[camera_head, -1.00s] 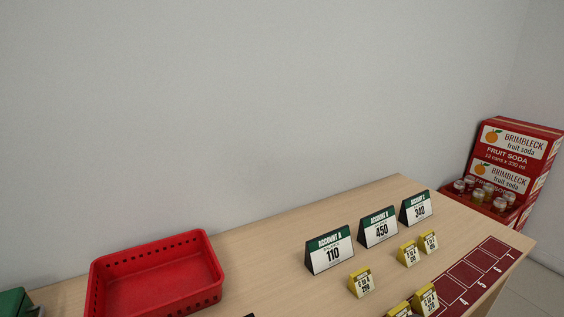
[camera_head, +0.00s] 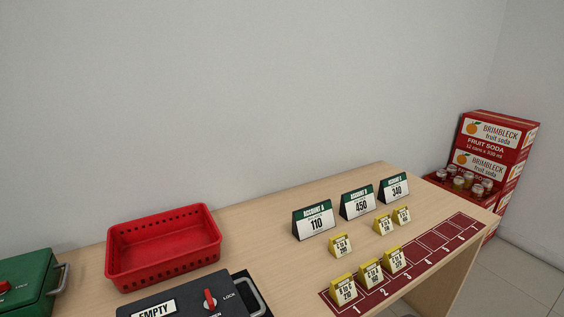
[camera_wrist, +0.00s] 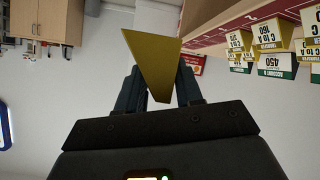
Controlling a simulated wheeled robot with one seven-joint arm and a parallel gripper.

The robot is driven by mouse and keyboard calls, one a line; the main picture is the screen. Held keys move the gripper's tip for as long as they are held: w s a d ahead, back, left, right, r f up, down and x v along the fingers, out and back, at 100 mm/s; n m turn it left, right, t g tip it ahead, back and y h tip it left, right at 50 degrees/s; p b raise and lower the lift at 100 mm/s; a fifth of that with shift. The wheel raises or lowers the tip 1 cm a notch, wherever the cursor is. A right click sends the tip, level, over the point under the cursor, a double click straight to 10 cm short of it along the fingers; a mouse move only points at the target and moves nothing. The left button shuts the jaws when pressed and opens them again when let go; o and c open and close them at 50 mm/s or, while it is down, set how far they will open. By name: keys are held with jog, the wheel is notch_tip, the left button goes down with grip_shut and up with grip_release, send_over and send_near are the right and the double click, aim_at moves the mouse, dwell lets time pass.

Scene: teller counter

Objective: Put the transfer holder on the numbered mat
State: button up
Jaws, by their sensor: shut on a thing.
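My gripper (camera_wrist: 160,92) shows only in the wrist view. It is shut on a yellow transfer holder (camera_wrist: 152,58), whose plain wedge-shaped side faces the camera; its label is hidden. The dark red numbered mat (camera_head: 462,226) runs along the counter's right front edge in the head view. Three yellow holders (camera_head: 371,274) stand in a row at its low-numbered end, by 1, 2 and 3. The squares beyond them are bare. Three more yellow holders (camera_head: 341,245) stand on the wood behind the mat. The wrist view shows the mat (camera_wrist: 232,27) and some holders (camera_wrist: 270,36) upside down.
Three account signs (camera_head: 358,204) stand behind the loose holders. A red basket (camera_head: 160,268) sits at left, with a black box marked EMPTY (camera_head: 180,303) before it and a green box (camera_head: 25,283) at far left. A soda display (camera_head: 495,150) stands beyond the counter's right end.

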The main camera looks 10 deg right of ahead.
jog(key=shift+w+a+f+n+t, duration=0.2)
jog(key=shift+w+f+n+t, duration=0.05)
jog(key=shift+f+n+t, duration=0.3)
jog(key=w+a+f+n+t+y, duration=0.3)
jog(key=f+n+t+y, duration=0.1)
jog(key=f, duration=0.3)
jog(key=shift+w+a+n, duration=0.2)
jog(key=shift+w+n, duration=0.05)
jog(key=shift+n, duration=0.5)
jog(key=a+f+n+t+y, duration=0.1)
jog(key=a+f+n+y, duration=0.1)
jog(key=n+y, duration=0.1)
jog(key=w+a+f+n+t+y, duration=0.1)
jog(key=a+f+n+t+y, duration=0.1)
jog(key=a+f+n+y, duration=0.1)
jog(key=shift+w+a, duration=0.15)
jog(key=shift+a, duration=0.2)
jog(key=shift+s+a+f+n+y, duration=0.15)
jog(key=shift+a+n+y, duration=0.1)
jog(key=shift+n+y, duration=0.2)
jog(key=shift+s+a+f+n+y, duration=0.1)
jog(key=shift+a+n+y, duration=0.15)
jog(key=shift+n+y, duration=0.15)
